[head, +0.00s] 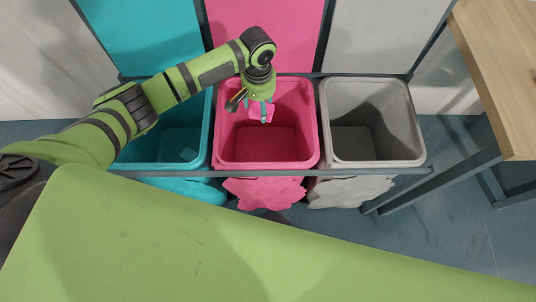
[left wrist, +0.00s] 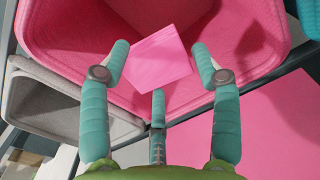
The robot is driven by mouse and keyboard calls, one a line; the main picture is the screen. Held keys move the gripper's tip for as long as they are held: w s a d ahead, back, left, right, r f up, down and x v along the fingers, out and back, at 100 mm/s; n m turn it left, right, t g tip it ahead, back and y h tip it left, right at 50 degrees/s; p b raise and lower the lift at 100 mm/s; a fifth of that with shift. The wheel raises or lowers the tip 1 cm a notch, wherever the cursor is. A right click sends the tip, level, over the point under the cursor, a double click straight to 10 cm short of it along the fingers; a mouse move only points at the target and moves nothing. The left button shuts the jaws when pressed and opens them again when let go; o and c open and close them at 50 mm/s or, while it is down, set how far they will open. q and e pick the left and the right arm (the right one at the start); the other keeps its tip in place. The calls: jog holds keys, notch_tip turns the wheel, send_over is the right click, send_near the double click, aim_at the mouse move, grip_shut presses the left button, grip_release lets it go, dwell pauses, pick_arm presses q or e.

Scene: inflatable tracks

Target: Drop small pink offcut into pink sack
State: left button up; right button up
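The small pink offcut (left wrist: 157,58) is a flat-faced, roughly square piece among the teal fingers of my left gripper (left wrist: 158,68). The left and lower fingers meet its edges; the right finger is very close to it. In the head view the offcut (head: 257,111) shows at the fingertips of my left gripper (head: 260,109), which points down over the pink sack (head: 315,135). The sack is an open pink bin, and its rim (left wrist: 60,45) also shows in the left wrist view. The offcut hangs over its opening. My right gripper is not in view.
A wooden table (head: 505,70) is at the right.

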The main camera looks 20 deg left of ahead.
pick_arm(q)
notch_tip(320, 180, up, 12)
dwell(0.8)
dwell(0.3)
